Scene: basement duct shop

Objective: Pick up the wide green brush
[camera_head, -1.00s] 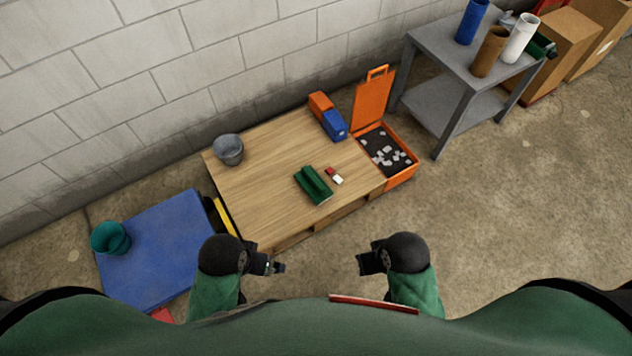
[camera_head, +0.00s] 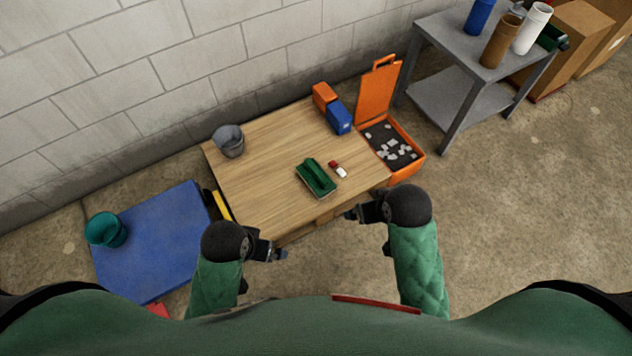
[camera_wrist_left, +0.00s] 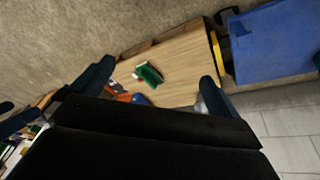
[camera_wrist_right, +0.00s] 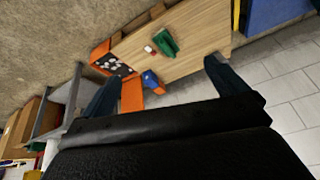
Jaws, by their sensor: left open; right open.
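The wide green brush (camera_head: 316,177) lies on the wooden table top (camera_head: 262,155), near its front edge. It also shows in the left wrist view (camera_wrist_left: 150,74) and in the right wrist view (camera_wrist_right: 166,42). My left gripper (camera_head: 279,255) is open and empty, in front of the table's near edge. My right gripper (camera_head: 352,212) is open and empty, close to the table's front edge, to the right of and nearer than the brush. Neither gripper touches the brush.
A small red and white item (camera_head: 338,169) lies just right of the brush. A grey bucket (camera_head: 229,141), an orange and blue item (camera_head: 332,109) and an open orange case (camera_head: 411,158) stand around the table top's edges. A blue platform (camera_head: 150,240) with a teal bucket (camera_head: 105,230) is at left.

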